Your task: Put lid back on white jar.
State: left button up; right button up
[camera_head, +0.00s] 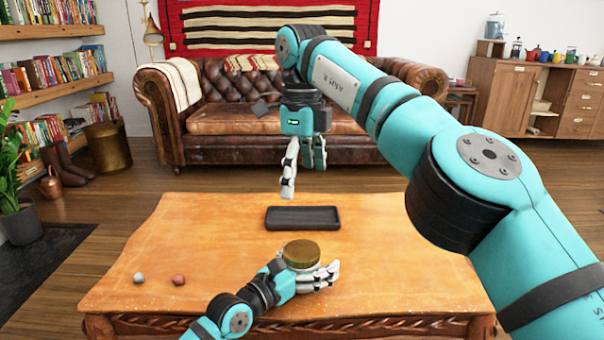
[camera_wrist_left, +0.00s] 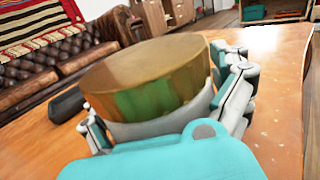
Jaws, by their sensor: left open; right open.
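The white jar (camera_wrist_left: 165,125) stands near the front of the table, with the round gold-brown lid (camera_head: 302,252) sitting on its top. The lid looks level and also fills the middle of the left wrist view (camera_wrist_left: 150,70). My left gripper (camera_head: 318,276) is low beside the jar, its open fingers on either side of it. Whether the fingers touch the jar cannot be told. Most of the jar's body is hidden by the lid and gripper. My right gripper (camera_head: 302,168) is open and empty, pointing down above the table's back part, away from the jar.
A dark rectangular tray (camera_head: 302,217) lies behind the jar on the wooden table (camera_head: 190,235). A grey stone (camera_head: 139,277) and a reddish stone (camera_head: 179,280) lie at the front left. The table's left and right parts are mostly clear. A brown leather sofa (camera_head: 230,120) stands behind.

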pick_arm(q)
jog(key=v, duration=1.2)
dwell(0.3)
